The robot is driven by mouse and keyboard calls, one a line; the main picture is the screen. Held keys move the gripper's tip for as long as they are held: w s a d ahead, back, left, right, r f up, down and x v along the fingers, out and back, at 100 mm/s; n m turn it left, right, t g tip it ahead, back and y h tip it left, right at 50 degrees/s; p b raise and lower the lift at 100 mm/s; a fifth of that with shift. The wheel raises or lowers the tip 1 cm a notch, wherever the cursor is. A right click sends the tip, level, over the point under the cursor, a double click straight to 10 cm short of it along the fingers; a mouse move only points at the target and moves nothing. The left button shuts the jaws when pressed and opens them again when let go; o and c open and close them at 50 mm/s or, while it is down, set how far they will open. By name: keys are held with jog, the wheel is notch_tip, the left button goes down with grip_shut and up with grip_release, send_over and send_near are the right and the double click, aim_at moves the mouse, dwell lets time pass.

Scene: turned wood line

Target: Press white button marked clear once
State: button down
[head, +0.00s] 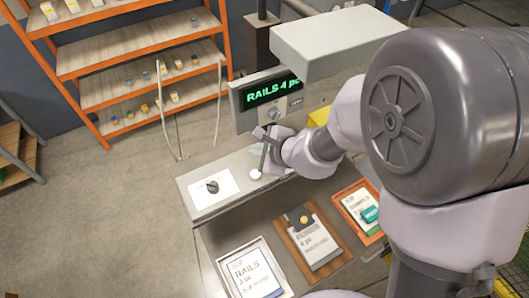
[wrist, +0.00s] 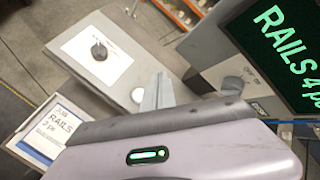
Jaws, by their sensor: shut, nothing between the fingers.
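A small round white button (head: 255,174) sits on the grey counter top, just below my gripper in the head view. It also shows in the wrist view (wrist: 138,95), left of the finger. No lettering on it is readable. My gripper (head: 267,148) is shut and empty, above the counter in front of the panel. In the wrist view its finger (wrist: 158,92) lies between the white button and the knob, apparently touching neither.
The display (head: 270,91) reads "RAILS 4 pc". A white plate with a dark knob (head: 212,186) lies left on the counter. Framed cards (head: 252,274) stand in front below. An orange shelf (head: 135,62) stands behind. Open floor lies to the left.

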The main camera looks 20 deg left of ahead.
jog(key=b, duration=0.5)
send_over(258, 175)
notch_tip(258, 175, down, 8)
jog(key=shift+r, duration=0.15)
jog(key=shift+s+f+b, duration=0.1)
jog(key=shift+f+b, duration=0.5)
jog(key=shift+b, duration=0.35)
dwell(1.1)
jog(key=shift+f+b, duration=0.4)
jog(key=shift+b, duration=0.35)
jog(key=shift+f+b, duration=0.35)
jog(key=shift+b, duration=0.2)
jog(key=shift+r, duration=0.1)
dwell(0.5)
jog(key=shift+r+p, duration=0.45)
jog(key=shift+r, duration=0.25)
